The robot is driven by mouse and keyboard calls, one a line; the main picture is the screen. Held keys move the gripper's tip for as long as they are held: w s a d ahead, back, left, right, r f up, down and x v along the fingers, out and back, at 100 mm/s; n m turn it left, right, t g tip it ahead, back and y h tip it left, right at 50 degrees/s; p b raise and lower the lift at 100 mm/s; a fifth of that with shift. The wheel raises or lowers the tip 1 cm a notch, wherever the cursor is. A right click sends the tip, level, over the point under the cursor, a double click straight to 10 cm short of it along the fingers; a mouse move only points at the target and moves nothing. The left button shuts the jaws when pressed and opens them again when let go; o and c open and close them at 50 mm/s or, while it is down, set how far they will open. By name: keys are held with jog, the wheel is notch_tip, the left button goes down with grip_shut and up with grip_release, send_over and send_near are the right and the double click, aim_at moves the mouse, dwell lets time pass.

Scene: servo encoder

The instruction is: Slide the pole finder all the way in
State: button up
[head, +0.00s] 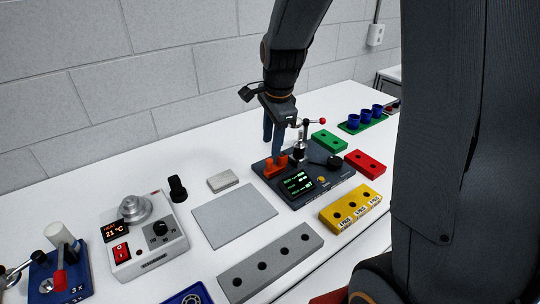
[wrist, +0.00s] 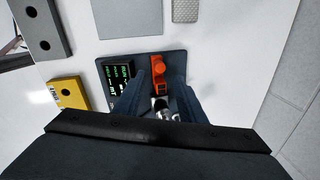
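An orange part (head: 276,166), which I take to be the pole finder, sits at the left end of a dark encoder fixture (head: 325,184) with a lit green-text screen (head: 297,183). In the wrist view the orange part (wrist: 158,66) shows between and beyond my two fingers. My gripper (head: 272,147) points down at the back left of the fixture, close to the orange part. Its fingers (wrist: 162,72) are apart, with gaps visible beside the orange part. Whether a finger touches it, and how far in it sits, I cannot tell.
A metal lever with a red knob (head: 322,121) stands on the fixture close to my gripper. A yellow block (head: 350,207), a red block (head: 365,164) and a green block (head: 328,141) lie around it. A grey plate (head: 234,214) lies to the left.

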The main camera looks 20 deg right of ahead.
aim_at(270, 160)
jog(key=shift+w+a+f+p, duration=0.1)
jog(key=shift+w+f+p, duration=0.15)
jog(key=shift+f, duration=0.9)
jog(key=shift+w+d+f+p, duration=0.1)
jog(key=shift+w+f+p, duration=0.15)
jog(key=shift+f, duration=0.95)
jog(key=shift+w+a+f+p, duration=0.15)
jog(key=shift+f+p, duration=0.15)
jog(key=shift+f, duration=0.85)
grip_shut()
